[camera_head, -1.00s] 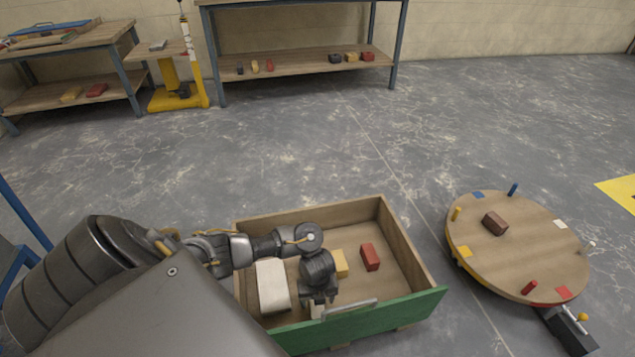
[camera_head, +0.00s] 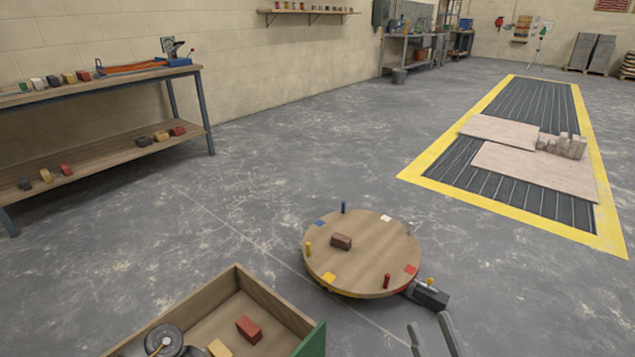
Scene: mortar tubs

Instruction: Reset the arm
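My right gripper (camera_head: 432,335) shows at the bottom edge, right of the middle. Its two grey fingers stand apart with nothing between them, so it is open, over bare floor just below the turntable. Part of my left arm shows at the bottom left, over the wooden drawer (camera_head: 288,306); its fingers are cut off by the frame. The drawer has a green front and holds a red block (camera_head: 249,329) and a yellow block (camera_head: 220,348).
A round wooden turntable (camera_head: 375,252) with coloured pegs and a brown block (camera_head: 341,242) stands mid-floor. A black box (camera_head: 428,295) sits at its edge. A workbench (camera_head: 100,85) stands at left. A yellow-bordered floor area (camera_head: 432,180) lies at right. Open floor lies between.

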